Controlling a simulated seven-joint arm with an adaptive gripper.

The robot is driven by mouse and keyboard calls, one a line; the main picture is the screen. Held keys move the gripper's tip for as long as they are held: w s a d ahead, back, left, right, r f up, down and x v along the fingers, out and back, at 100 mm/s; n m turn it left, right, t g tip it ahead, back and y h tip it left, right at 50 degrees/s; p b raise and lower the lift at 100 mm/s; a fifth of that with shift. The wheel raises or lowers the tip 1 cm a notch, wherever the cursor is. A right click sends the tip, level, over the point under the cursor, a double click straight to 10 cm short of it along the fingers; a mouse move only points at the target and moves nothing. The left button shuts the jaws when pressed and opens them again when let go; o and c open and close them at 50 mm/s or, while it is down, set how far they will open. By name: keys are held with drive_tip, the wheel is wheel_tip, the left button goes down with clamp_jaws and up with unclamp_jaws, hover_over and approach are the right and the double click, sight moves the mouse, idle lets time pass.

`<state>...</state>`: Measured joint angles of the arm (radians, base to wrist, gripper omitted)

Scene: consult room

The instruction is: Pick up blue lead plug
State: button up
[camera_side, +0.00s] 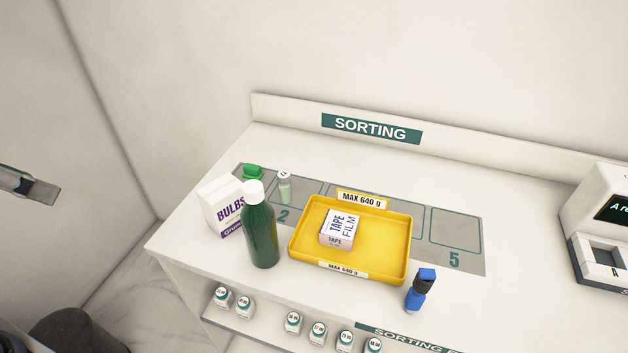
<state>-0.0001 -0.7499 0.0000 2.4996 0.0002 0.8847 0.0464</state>
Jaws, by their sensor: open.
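The blue lead plug (417,291) stands near the front edge of the sorting counter, just right of the yellow tray's front right corner. It is blue with a dark middle band, upright and slightly tilted. My gripper (40,190) shows only in part at the left edge of the side view, far from the plug and off the counter. It is open, and nothing is seen in it. The rest of the gripper is cut off by the frame.
The yellow tray (379,265) holds a tape film box (339,229). A green bottle (261,233), a bulbs box (221,206), a small vial (284,188) and a green item (252,171) stand left. A display device (603,230) is right. Counter right of the plug is clear.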

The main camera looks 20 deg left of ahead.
drive_tip(key=w+d+r+m+t+h, duration=0.1)
drive_tip(key=w+d+r+m, duration=0.25)
drive_tip(key=w, duration=0.25)
drive_tip(key=w+d+r+m+t, duration=0.1)
drive_tip(key=w+d+r+m, duration=0.25)
drive_tip(key=w+d, duration=0.2)
drive_tip(key=m+g+h, duration=0.5)
drive_tip(key=m+g, duration=0.2)
drive_tip(key=m, duration=0.1)
hover_over(412, 292)
drive_tip(key=s+a, duration=0.2)
drive_tip(key=a, duration=0.5)
wheel_tip(412, 292, down, 20)
drive_tip(key=x, duration=0.6)
drive_tip(key=w+x, duration=0.1)
drive_tip(key=x, duration=0.2)
drive_tip(key=shift+d+f, duration=0.15)
drive_tip(key=x, duration=0.5)
drive_tip(key=shift+w+d+f, duration=0.15)
drive_tip(key=shift+d+f, duration=0.05)
drive_tip(key=shift+d, duration=0.15)
